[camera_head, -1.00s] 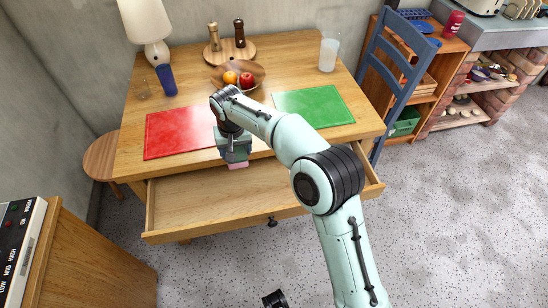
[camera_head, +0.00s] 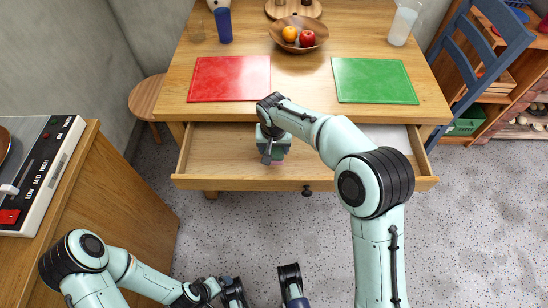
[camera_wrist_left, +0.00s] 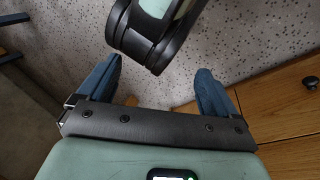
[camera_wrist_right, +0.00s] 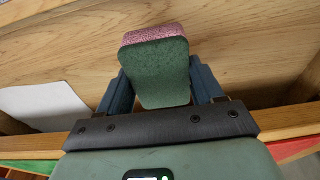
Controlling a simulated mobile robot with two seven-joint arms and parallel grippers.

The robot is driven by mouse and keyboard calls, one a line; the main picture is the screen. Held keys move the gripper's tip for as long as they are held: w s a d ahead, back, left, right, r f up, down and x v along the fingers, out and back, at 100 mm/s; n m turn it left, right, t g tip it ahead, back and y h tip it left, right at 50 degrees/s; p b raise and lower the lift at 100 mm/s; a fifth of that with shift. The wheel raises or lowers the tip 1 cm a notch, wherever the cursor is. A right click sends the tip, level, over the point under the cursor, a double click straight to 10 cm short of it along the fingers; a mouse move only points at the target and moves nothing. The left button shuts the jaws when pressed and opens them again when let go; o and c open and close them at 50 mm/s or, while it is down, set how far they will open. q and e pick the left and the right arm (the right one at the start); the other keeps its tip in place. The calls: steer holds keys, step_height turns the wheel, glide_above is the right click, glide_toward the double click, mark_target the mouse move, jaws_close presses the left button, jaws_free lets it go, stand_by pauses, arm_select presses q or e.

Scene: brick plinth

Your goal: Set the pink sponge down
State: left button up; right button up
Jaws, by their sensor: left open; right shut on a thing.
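My right gripper (camera_head: 272,155) is shut on the sponge, over the open wooden drawer (camera_head: 215,165). In the right wrist view the sponge (camera_wrist_right: 160,70) is held between both fingers, with a green face toward the camera and a pink layer along the far edge. In the head view only a little pink of the sponge (camera_head: 275,163) shows below the fingers. I cannot tell whether it touches the drawer floor. My left gripper (camera_wrist_left: 158,68) is open and empty, low above the speckled floor.
On the table lie a red mat (camera_head: 230,78) and a green mat (camera_head: 373,80), with a fruit bowl (camera_head: 299,45) behind. A white flat thing (camera_wrist_right: 45,103) lies in the drawer. A wooden stool (camera_head: 146,97) and a cabinet (camera_head: 125,190) stand left. The drawer's left part is clear.

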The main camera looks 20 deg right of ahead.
mark_target(274, 153)
arm_select(q)
steer(key=shift+w+a+f+t+y+b, duration=0.15)
steer(key=shift+w+a+f+b, duration=0.15)
steer(key=shift+w+f, duration=0.15)
steer(key=shift+w+a+f+t+y+b, duration=0.2)
steer(key=shift+w+f+b, duration=0.1)
steer(key=shift+w, duration=0.25)
arm_select(e)
step_height(274, 153, down, 6)
steer(key=shift+r, duration=0.1)
steer(key=shift+f, duration=0.2)
steer(key=o, duration=0.9)
arm_select(q)
steer(key=shift+w, duration=0.1)
arm_select(e)
steer(key=shift+o, duration=0.2)
steer(key=shift+r, duration=0.1)
